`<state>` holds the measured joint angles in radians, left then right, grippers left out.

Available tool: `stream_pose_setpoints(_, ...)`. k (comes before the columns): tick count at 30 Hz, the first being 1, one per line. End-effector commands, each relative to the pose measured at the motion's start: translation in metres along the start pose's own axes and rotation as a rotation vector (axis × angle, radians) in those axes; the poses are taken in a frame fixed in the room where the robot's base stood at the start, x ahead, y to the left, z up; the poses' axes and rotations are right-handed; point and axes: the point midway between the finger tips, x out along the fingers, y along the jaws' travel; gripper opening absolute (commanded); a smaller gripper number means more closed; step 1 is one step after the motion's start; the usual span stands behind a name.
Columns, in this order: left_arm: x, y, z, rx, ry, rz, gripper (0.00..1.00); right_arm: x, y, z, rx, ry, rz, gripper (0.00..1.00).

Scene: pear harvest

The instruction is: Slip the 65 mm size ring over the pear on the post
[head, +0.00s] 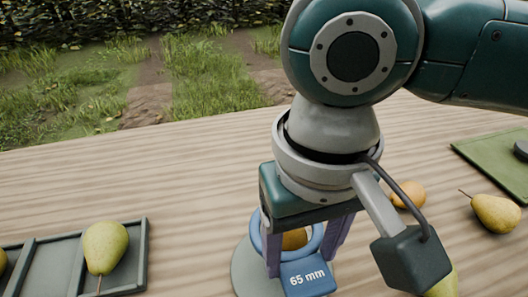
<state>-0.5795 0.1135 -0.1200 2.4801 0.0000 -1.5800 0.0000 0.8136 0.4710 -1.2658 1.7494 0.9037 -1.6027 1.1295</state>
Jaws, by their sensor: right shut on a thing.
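The blue size ring (305,280), its tag reading "65 mm", is between the purple fingers of my right gripper (306,245), which is shut on it. A yellow-brown pear (295,239) shows through the ring's opening, under the gripper. How far the ring sits down around the pear cannot be told. A round grey base (250,272) shows below and left of the ring; the post itself is hidden. My left gripper is not in view.
A grey divided tray (131,272) with a green pear (105,247) lies at left. At right are an orange-brown fruit (408,194), a yellow pear (496,213) and a green mat (492,160). The wooden table is clear at centre left.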

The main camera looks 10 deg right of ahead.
Motion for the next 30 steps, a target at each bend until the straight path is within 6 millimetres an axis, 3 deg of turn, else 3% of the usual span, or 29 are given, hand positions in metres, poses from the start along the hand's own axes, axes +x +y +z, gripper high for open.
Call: stream_pose_setpoints(30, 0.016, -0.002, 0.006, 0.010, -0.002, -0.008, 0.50, 0.052, -0.001, 0.000, 0.000, -0.001, -0.001, 0.12)
